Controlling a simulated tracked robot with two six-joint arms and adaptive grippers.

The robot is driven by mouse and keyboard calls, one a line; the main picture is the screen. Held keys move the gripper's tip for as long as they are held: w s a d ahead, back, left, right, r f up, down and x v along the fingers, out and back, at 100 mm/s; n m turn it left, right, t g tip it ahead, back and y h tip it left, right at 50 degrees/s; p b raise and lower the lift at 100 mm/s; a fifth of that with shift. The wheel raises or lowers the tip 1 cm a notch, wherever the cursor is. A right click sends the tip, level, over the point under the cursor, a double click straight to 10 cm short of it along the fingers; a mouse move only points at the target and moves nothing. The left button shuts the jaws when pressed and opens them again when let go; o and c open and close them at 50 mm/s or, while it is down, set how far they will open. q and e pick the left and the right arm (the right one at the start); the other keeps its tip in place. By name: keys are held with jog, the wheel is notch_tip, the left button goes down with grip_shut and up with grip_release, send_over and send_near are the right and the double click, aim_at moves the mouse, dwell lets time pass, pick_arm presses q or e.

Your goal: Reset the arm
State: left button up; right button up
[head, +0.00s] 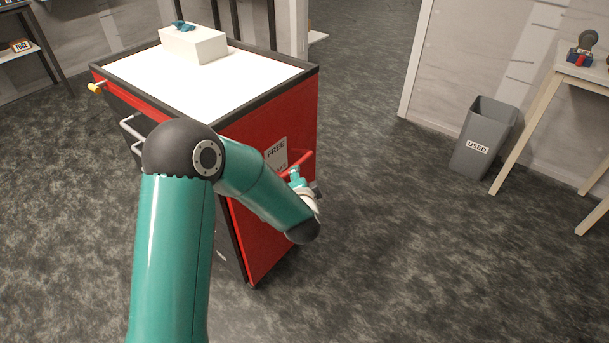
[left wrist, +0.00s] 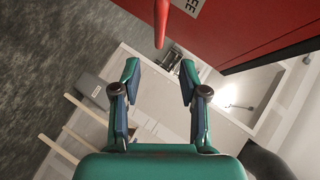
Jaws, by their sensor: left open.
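My left arm (head: 172,250), teal with dark joints, rises from the bottom of the head view and bends at the elbow toward the right side of a red cart. My left gripper (left wrist: 160,80) is open and empty in the left wrist view. In the head view it is mostly hidden behind the forearm, with a small teal part (head: 296,176) showing beside the cart. A red bar (left wrist: 161,22) on the cart's side lies ahead of the fingers, with a visible gap. My right gripper is in neither view.
The red cart (head: 240,120) has a white top bearing a white block (head: 194,46) with a small teal item (head: 183,26). A grey bin (head: 484,140) labelled USED stands by a wooden table (head: 575,78) at right. Floor between cart and bin is clear.

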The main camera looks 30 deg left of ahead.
pick_arm(q)
jog(key=s+d+f+m+g+h+p, duration=0.25)
jog(key=s+d+f+h+p, duration=0.35)
jog(key=s+d+f+p, duration=0.3)
jog(key=s+d+f+n+g+h+p, duration=0.1)
jog(key=s+d+f+n+g+h, duration=0.1)
jog(key=s+d, duration=0.5)
jog(key=s+d+f+n+g+h+p, duration=0.1)
jog(key=s+d+n+g+h, duration=0.3)
jog(key=s, duration=0.7)
jog(key=d+f+n+g, duration=0.1)
jog(key=d+n+g, duration=0.1)
jog(key=d+n, duration=0.1)
jog(key=shift+s+d+f+n, duration=0.15)
jog(key=shift+d+f+n, duration=0.2)
jog(key=shift+n, duration=0.5)
jog(key=shift+a, duration=0.1)
